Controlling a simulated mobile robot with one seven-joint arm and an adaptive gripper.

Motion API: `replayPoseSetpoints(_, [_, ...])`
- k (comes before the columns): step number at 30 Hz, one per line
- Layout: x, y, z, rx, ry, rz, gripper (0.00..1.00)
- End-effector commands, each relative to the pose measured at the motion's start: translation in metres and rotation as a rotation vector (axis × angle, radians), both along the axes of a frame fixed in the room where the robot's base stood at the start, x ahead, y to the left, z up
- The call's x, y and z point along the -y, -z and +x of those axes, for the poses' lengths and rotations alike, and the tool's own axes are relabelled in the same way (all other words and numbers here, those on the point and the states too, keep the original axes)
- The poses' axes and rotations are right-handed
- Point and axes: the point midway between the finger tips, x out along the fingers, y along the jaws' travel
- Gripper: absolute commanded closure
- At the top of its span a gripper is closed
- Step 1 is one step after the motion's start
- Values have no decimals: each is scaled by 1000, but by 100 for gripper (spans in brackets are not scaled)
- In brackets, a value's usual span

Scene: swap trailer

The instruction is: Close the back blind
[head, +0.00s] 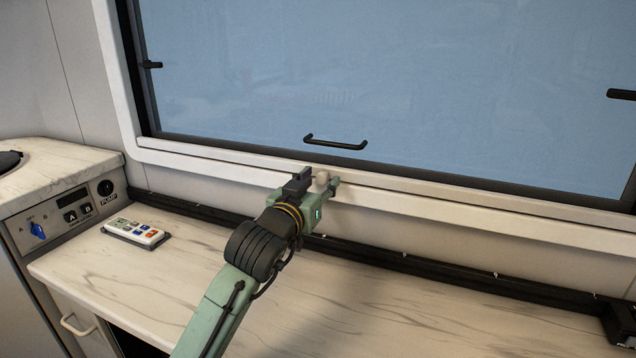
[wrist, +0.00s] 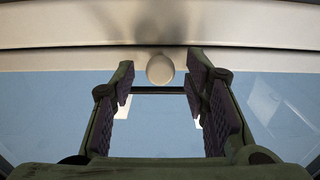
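The window (head: 400,75) behind the counter shows blue glass, and no blind covers the part in view. A small pale round knob (head: 322,178) shows by the white lower frame (head: 225,165), beside my gripper (head: 334,188). In the wrist view, my gripper (wrist: 161,88) is open, with its two dark-padded fingers apart. The knob (wrist: 160,69) appears in the gap between the fingertips, in front of a pale rail (wrist: 70,58). It looks free of both fingers. How far the knob is from the tips in depth cannot be told.
A marble-look counter (head: 140,285) runs below the window, with a dark strip (head: 440,268) along its back. A remote (head: 134,232) lies on it at left. A control panel (head: 70,210) stands further left. Black window handles (head: 335,143) stick out above my gripper and at both sides.

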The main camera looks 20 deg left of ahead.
Motion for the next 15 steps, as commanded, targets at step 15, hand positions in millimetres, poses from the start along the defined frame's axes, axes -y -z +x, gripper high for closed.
replayPoseSetpoints(15, [0, 0, 0, 0, 0, 0, 95])
